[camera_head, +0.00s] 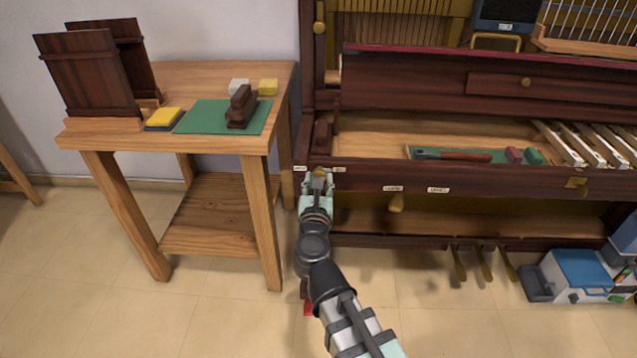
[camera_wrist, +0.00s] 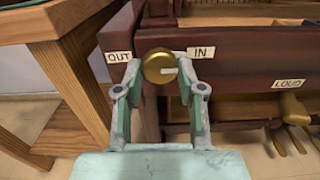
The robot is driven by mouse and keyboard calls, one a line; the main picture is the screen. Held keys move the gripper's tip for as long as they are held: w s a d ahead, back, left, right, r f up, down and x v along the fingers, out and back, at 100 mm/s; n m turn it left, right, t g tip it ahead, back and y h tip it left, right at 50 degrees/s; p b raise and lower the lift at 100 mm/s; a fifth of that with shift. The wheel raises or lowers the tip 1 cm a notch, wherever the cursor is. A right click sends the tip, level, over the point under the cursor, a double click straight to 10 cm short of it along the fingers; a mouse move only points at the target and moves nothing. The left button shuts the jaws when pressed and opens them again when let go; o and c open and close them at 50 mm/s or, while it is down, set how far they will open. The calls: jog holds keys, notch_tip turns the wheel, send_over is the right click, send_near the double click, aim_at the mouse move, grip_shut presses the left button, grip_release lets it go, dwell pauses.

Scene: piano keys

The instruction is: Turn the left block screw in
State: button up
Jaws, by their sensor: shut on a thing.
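The left block screw (camera_wrist: 159,67) is a round brass knob on the dark wooden front of the piano, between an "OUT" label (camera_wrist: 118,57) on the left and an "IN" label (camera_wrist: 200,52) on the right. In the wrist view my gripper (camera_wrist: 160,72) has one finger on each side of the knob and is shut on it. In the head view my gripper (camera_head: 318,180) reaches the left end of the piano's key rail, and its fingers mostly hide the screw. A dark wooden block (camera_head: 322,135) sits just above, at the left end of the key bed.
A wooden table (camera_head: 270,80) with a green mat (camera_head: 190,121) and dark panels stands close on the left. A blue-lidded box (camera_head: 580,268) is on the floor at right.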

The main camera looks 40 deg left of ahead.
jog(key=shift+a+r, duration=0.1)
jog(key=o, duration=1.1)
jog(key=shift+r, duration=0.1)
notch_tip(320, 180, up, 10)
jog(key=shift+f, duration=0.15)
